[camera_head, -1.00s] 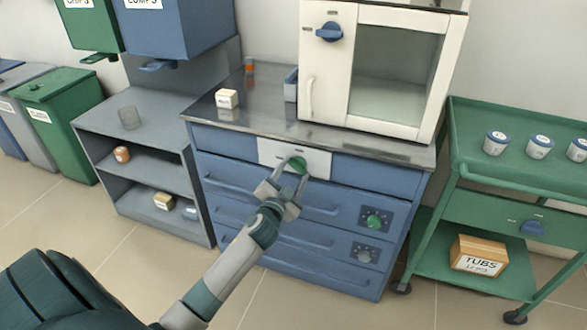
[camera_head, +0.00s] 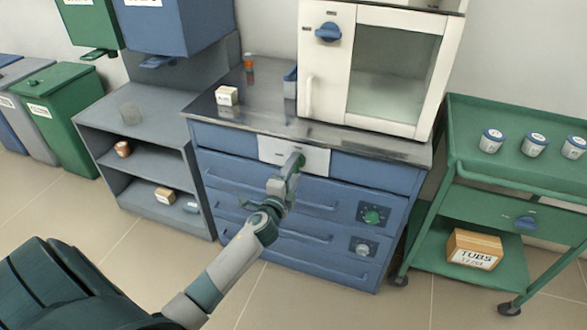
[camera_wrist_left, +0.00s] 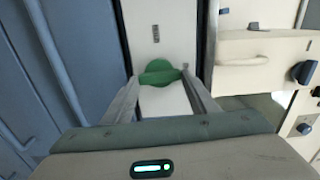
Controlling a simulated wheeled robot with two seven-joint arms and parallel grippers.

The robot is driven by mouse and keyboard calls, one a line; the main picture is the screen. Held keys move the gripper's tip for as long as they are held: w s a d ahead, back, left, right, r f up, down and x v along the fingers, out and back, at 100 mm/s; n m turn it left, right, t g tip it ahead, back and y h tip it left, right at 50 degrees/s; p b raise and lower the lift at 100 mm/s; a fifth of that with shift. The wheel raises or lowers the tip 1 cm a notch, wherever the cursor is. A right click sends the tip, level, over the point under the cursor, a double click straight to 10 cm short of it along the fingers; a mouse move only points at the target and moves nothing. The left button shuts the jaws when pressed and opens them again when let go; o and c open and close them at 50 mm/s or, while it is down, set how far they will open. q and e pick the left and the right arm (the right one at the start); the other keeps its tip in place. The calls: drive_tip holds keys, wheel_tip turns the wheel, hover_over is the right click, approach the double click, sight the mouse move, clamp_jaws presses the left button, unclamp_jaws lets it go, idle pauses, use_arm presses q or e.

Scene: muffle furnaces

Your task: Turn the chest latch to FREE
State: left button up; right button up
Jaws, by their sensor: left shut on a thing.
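The blue chest of drawers (camera_head: 264,190) stands in the middle of the head view under a dark metal top. Its latch is a green knob (camera_wrist_left: 158,72) on a white plate (camera_head: 314,160) at the top front. My left gripper (camera_head: 295,162) reaches it from the front and is shut on the knob. In the wrist view its two fingers (camera_wrist_left: 160,84) sit on either side of the knob. In the head view the gripper hides most of the knob. The plate's lettering is too small to read. My right gripper is out of view.
A white cabinet (camera_head: 350,118) with a blue knob (camera_head: 328,32) stands on the top, with a small white box (camera_head: 227,96) to its left. A green trolley (camera_head: 480,190) is at right and grey shelves (camera_head: 150,145) at left. Floor in front is clear.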

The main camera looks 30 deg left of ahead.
use_arm(q)
drive_tip(key=shift+m, duration=0.5)
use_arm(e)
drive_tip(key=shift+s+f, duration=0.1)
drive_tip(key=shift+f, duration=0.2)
use_arm(q)
drive_tip(key=o, duration=1)
drive_tip(key=shift+o, duration=0.2)
drive_tip(key=shift+v, duration=0.85)
drive_tip(key=b+v, duration=0.1)
drive_tip(key=v, duration=1.4)
drive_tip(key=shift+s, duration=0.35)
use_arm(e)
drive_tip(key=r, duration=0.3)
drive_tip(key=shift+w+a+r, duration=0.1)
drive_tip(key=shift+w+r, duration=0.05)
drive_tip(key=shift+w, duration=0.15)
